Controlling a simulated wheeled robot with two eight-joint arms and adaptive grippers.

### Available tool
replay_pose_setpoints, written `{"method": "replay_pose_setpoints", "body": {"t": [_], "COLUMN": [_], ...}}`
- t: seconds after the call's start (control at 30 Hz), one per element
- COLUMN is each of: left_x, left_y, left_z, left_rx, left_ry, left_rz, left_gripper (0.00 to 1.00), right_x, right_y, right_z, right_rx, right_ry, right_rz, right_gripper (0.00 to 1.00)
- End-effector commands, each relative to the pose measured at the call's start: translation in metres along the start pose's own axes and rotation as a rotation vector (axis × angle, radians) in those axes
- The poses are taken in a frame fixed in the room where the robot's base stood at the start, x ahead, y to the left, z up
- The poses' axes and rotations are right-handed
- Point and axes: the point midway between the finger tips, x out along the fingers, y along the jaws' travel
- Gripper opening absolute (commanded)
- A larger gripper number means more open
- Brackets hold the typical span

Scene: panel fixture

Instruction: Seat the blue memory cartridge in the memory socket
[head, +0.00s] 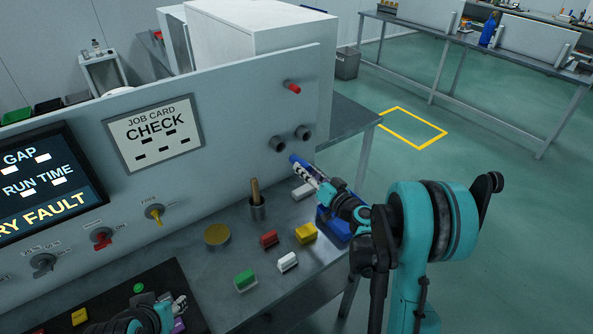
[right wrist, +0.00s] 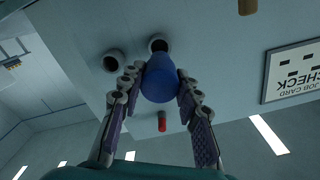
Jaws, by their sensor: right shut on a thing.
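The blue cartridge (head: 294,159) is a rounded blue cylinder. My right gripper (head: 311,172) is shut on it, and its tip points at the grey panel. In the right wrist view the cartridge (right wrist: 160,80) sits between both fingers (right wrist: 155,92). Two dark round sockets stick out of the panel: one (head: 278,144) close ahead of the tip, the other (head: 303,133) up and to the right. The tip looks outside both; in the right wrist view it partly covers the nearer socket (right wrist: 158,45). My left gripper (head: 180,303) is low at the left; its jaw state is unclear.
A red peg (head: 291,87) sticks out above the sockets. A job card (head: 153,134) hangs on the panel.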

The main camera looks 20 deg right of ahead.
Motion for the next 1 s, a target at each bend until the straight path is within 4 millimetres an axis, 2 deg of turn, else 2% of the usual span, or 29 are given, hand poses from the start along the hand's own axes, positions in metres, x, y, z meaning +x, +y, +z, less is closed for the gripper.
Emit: {"method": "replay_pose_setpoints", "body": {"t": [0.37, 1.0], "left_x": [0.004, 0.005], "left_y": [0.000, 0.000], "left_z": [0.003, 0.004], "left_rx": [0.000, 0.000], "left_ry": [0.000, 0.000], "left_rz": [0.000, 0.000], "left_gripper": [0.40, 0.40], "right_x": [0.000, 0.054], "right_y": [0.000, -0.001], "right_z": [0.001, 0.001], "right_rx": [0.002, 0.003], "right_ry": [0.000, 0.000], "right_rz": [-0.001, -0.002], "right_gripper": [0.00, 0.00]}}
